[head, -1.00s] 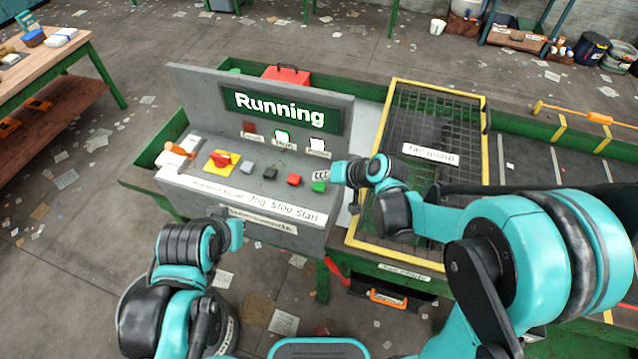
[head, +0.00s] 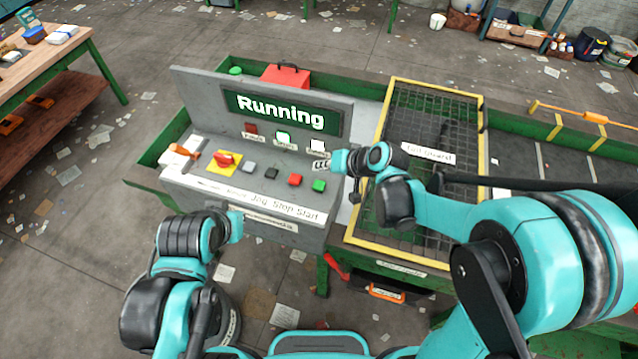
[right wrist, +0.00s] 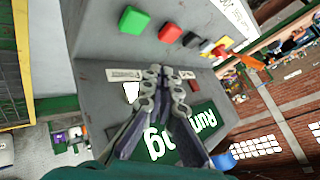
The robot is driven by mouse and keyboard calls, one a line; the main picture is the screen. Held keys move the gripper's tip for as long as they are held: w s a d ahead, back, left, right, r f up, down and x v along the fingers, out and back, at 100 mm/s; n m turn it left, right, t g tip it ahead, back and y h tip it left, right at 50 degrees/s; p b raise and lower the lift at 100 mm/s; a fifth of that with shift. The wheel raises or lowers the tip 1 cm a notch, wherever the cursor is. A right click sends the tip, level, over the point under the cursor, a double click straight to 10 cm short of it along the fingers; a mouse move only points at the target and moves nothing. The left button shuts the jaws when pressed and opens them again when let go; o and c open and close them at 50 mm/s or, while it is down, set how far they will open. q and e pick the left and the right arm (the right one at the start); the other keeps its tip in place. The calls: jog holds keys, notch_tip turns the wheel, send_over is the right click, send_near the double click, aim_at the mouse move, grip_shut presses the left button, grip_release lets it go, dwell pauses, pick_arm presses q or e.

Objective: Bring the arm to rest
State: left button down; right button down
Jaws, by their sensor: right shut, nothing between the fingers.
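My right gripper (head: 322,165) is shut and empty. It is raised just above and behind the green start button (head: 319,185) of the grey control panel (head: 345,112), apart from the button. In the right wrist view, its closed fingers (right wrist: 165,76) show in front of the panel, with the green button (right wrist: 133,20) and red button (right wrist: 170,32) beyond them. The panel's display (head: 282,110) reads "Running". My left arm is folded at the lower left of the head view; its gripper cannot be made out there.
The yellow-framed mesh guard (head: 383,110) stands right of the panel, close to my right forearm. A red rotary switch (head: 224,160) and an orange-handled lever (head: 186,154) sit on the panel. A red toolbox (head: 287,76) stands behind it. A wooden table (head: 60,52) is at the far left.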

dwell(0.3)
jog(key=s+d+f+h+b, duration=0.3)
jog(key=s+d+f+b, duration=0.3)
jog(key=s+d+b, duration=0.2)
jog(key=s+d+f+t+h+b, duration=0.1)
jog(key=s+d+f+h+b, duration=0.2)
jog(key=s+d+f+b, duration=0.3)
jog(key=s+d+b, duration=0.3)
jog(key=s+b, duration=0.1)
jog(key=b, duration=0.1)
jog(key=shift+s+d+f+m+h, duration=0.15)
jog(key=shift+s+f+m+h, duration=0.15)
jog(key=shift+f+h, duration=0.1)
dwell(0.4)
